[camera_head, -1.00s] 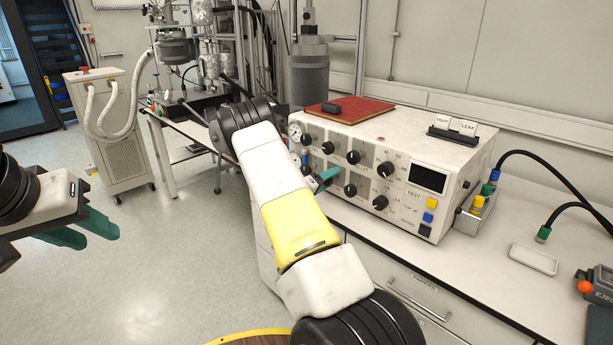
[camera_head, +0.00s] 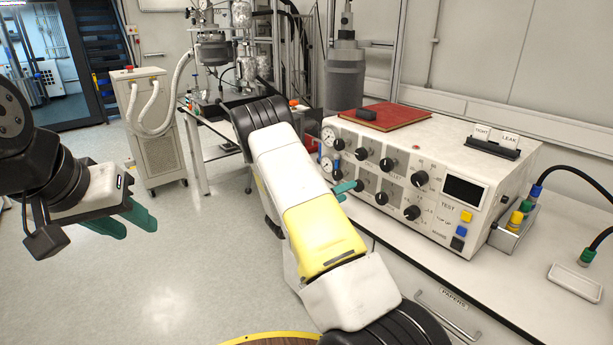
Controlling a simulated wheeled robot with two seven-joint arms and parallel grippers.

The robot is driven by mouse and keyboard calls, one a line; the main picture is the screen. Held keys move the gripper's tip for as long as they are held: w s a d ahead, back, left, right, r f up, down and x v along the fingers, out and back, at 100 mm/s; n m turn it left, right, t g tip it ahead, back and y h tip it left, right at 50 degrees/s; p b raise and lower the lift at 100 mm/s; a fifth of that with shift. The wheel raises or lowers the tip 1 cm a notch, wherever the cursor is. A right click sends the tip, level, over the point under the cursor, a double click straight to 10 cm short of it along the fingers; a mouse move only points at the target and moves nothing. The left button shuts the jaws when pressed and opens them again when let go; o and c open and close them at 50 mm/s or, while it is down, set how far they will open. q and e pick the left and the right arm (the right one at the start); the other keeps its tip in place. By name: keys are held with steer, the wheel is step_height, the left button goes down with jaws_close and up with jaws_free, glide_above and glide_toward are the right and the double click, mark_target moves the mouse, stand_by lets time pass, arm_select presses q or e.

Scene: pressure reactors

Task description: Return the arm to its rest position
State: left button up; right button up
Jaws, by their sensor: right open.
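My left gripper (camera_head: 140,222) is at the left of the head view, over open floor, with its green fingers pointing right. Its two fingers show with a small gap, and it holds nothing that I can see. My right arm, white with a yellow band, crosses the middle of the view. Only a green fingertip of my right gripper (camera_head: 343,189) shows past the arm, in front of the knobs of the white control box (camera_head: 470,160). The rest of that gripper is hidden behind the arm. I cannot tell whether the fingertip touches the box.
The control box stands on a white bench (camera_head: 420,263), with a red book (camera_head: 385,116) on top. A small white tray (camera_head: 575,281) lies on the bench at right. A beige cabinet unit (camera_head: 155,150) with hoses and a reactor table stand behind. Floor at left is clear.

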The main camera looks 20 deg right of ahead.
steer(key=s+r+m+g+y, duration=0.25)
steer(key=s+r+g, duration=0.2)
steer(key=s, duration=0.35)
steer(key=s+r+m+g+y, duration=0.1)
steer(key=s+r+g+y, duration=0.3)
steer(key=s, duration=0.4)
steer(key=s+a+r+n+t+y, duration=0.1)
steer(key=s+a+r+t+y, duration=0.2)
steer(key=s+a+r+y, duration=0.3)
steer(key=s+a, duration=0.3)
steer(key=shift+a+r, duration=0.15)
steer(key=shift+a, duration=0.1)
steer(key=s+a+r+n+t+y, duration=0.1)
steer(key=s+a+r+y, duration=0.1)
steer(key=a, duration=0.2)
steer(key=s+a+r+n+t+y, duration=0.1)
steer(key=s+a+r+t+y, duration=0.1)
steer(key=s+a+r, duration=0.1)
steer(key=s+a+r+n+t+y, duration=0.2)
steer(key=s+a+r, duration=0.1)
steer(key=a, duration=0.2)
steer(key=shift+r, duration=0.1)
steer(key=shift+c, duration=0.2)
